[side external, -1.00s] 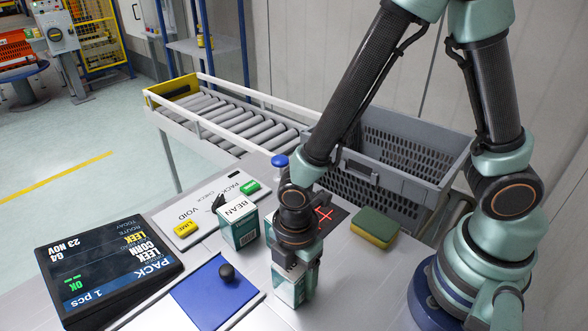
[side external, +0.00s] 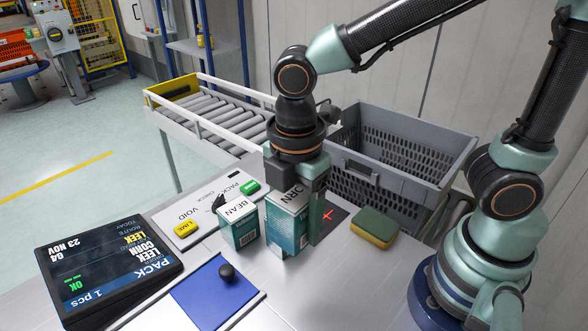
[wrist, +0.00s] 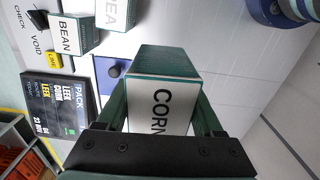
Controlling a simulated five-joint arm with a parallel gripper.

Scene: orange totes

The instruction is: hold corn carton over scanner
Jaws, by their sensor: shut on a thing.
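The teal-and-white corn carton (side external: 284,220) is upright in my gripper (side external: 296,190), with one finger down its right side. In the wrist view, the corn carton (wrist: 160,90) sits between both fingers, label toward the camera. The scanner (side external: 335,215), a dark square with a red cross, lies just right of the carton in the side view. My right finger covers part of the scanner's left edge. The gap under the carton cannot be judged. The scanner cannot be made out in the wrist view.
A bean carton (side external: 239,222) stands left of the corn carton; a pea carton (wrist: 115,12) shows in the wrist view. A green-yellow sponge (side external: 374,228) lies right of the scanner. A grey crate (side external: 400,150) and roller conveyor (side external: 225,118) are behind. A blue plate (side external: 205,297) with black knob is in front.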

